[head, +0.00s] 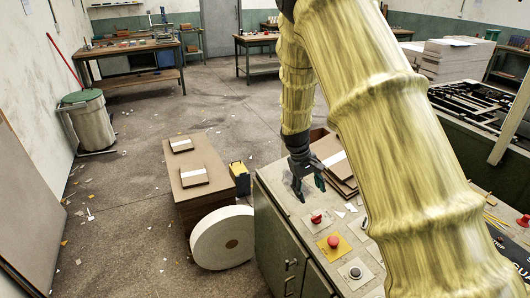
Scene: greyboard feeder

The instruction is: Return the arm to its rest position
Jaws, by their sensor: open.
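My arm, in a yellow sleeve, comes in at the top and hangs down through the middle of the head view. My gripper (308,187) points down over the left part of the grey cabinet top (290,199). Its dark fingers are spread apart with nothing between them. It is to the left of a stack of brown boards (335,160) and above a red button (316,217). I cannot tell how close it is to the boards. My arm hides part of the cabinet top and what stands behind it.
A red button on a yellow plate (334,242) and a dark knob (355,272) sit at the cabinet's front. Left of the cabinet are a brown box stack (203,170) and a large white roll (223,238). A bin (88,122) stands by the left wall.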

